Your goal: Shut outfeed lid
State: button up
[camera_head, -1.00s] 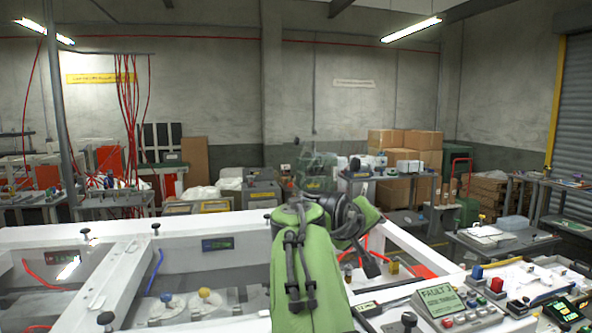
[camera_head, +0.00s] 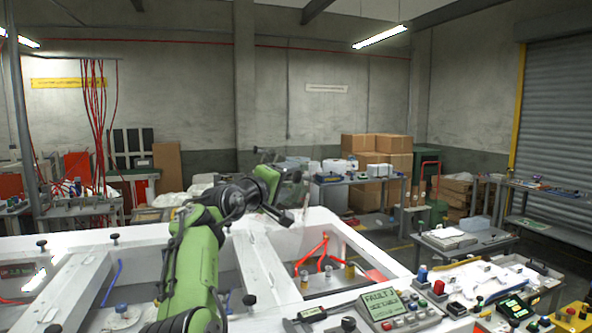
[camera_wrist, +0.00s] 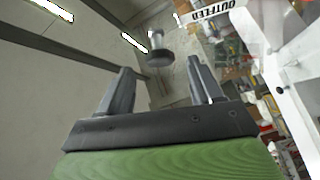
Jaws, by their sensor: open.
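My gripper (camera_head: 282,157) is raised above the far side of the white machine frame. In the wrist view my gripper (camera_wrist: 160,82) points upward with its two fingers spread and nothing between them. A dark round knob (camera_wrist: 160,57) on a short stem shows just beyond the fingertips, between them in the picture; contact is not visible. A white label reading OUTFEED (camera_wrist: 212,10) appears upside down near the top. The outfeed lid itself looks clear, and its outline is hard to make out. In the head view my arm hides part of that area.
The white frame (camera_head: 395,268) surrounds an open bay with red pipes (camera_head: 318,255). Left bays have knobs on their rims. A FAULT console (camera_head: 385,305) and small controls stand at front right. Cartons (camera_head: 376,160) and benches are farther back.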

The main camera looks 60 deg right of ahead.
aim_at(295, 176)
jog(key=d+p, duration=0.1)
jog(key=d, duration=0.1)
jog(key=d+p, duration=0.1)
jog(key=d, duration=0.2)
jog(key=shift+s+r, duration=0.15)
jog(key=shift+r, duration=0.05)
jog(key=shift+d+f, duration=0.15)
jog(key=shift+d, duration=0.1)
jog(key=shift+a, duration=0.1)
jog(key=shift+c, duration=0.2)
grip_shut()
